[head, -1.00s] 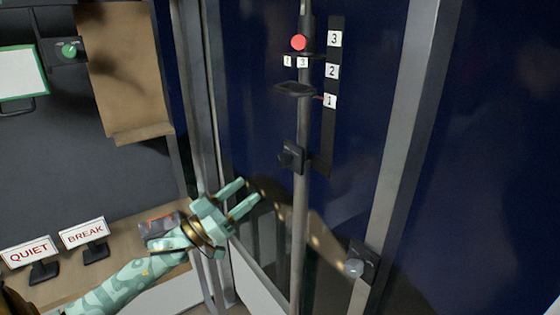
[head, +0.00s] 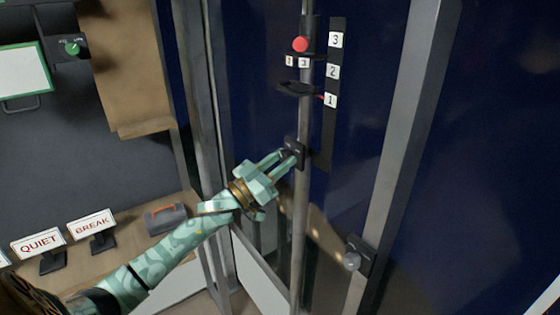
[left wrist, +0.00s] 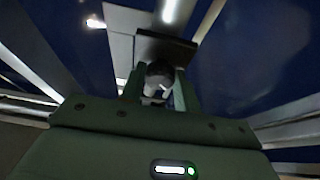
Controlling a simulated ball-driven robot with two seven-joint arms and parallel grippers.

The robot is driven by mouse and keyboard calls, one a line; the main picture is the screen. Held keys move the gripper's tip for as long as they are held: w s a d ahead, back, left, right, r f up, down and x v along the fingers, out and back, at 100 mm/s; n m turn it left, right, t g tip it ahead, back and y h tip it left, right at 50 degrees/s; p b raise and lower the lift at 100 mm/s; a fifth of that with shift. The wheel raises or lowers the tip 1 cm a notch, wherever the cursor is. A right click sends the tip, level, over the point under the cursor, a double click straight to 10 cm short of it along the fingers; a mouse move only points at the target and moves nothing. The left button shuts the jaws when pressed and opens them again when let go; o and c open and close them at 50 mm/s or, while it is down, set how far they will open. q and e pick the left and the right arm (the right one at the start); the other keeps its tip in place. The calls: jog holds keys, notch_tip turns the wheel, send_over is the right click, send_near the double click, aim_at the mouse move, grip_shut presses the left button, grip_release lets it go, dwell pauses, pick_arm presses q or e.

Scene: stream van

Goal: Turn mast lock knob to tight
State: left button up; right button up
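The mast (head: 303,200) is a grey upright pole in front of a dark blue wall. Its lock knob, a small dark knob on a black block (head: 299,152), is partly hidden behind my left fingers in the head view. My left gripper (head: 289,158) reaches it from the lower left. In the left wrist view the round dark knob (left wrist: 159,73) sits between the two green fingers (left wrist: 158,90), with a light mark on it. The fingers look open on either side of it; contact is not clear. My right gripper is not in view.
Above on the mast are a red knob (head: 300,44) and a dark ring-like bracket (head: 296,88), beside a 1-2-3 scale (head: 333,72). A pale knob (head: 351,261) is on the frame at lower right. A shelf with signs and a grey box (head: 166,218) stands left.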

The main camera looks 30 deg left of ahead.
pick_arm(q)
jog(key=shift+c, duration=1.2)
jog(key=shift+m, duration=0.3)
jog(key=m+h+b, duration=0.1)
jog(key=m, duration=0.1)
jog(key=m+g+h+b, duration=0.1)
jog(key=m, duration=0.2)
jog(key=shift+w+a+g+h, duration=0.1)
jog(key=shift+a+g+h, duration=0.05)
jog(key=shift+g+h, duration=0.15)
jog(key=m+g+h+b, duration=0.1)
jog(key=m, duration=0.2)
jog(key=m+g+h+b, duration=0.1)
jog(key=m, duration=0.3)
jog(key=shift+a+r+g, duration=0.1)
jog(key=shift+a+g, duration=0.05)
jog(key=shift+g, duration=0.25)
jog(key=m+g, duration=0.1)
jog(key=m, duration=0.1)
jog(key=m+g, duration=0.1)
jog(key=m, duration=0.2)
jog(key=shift+r+m+h+b, duration=0.2)
jog(key=shift+m+h+b, duration=0.1)
jog(key=shift+b, duration=0.1)
jog(key=shift+m+g+y, duration=0.4)
jog(key=shift+m+g, duration=0.4)
jog(key=shift+m, duration=1.3)
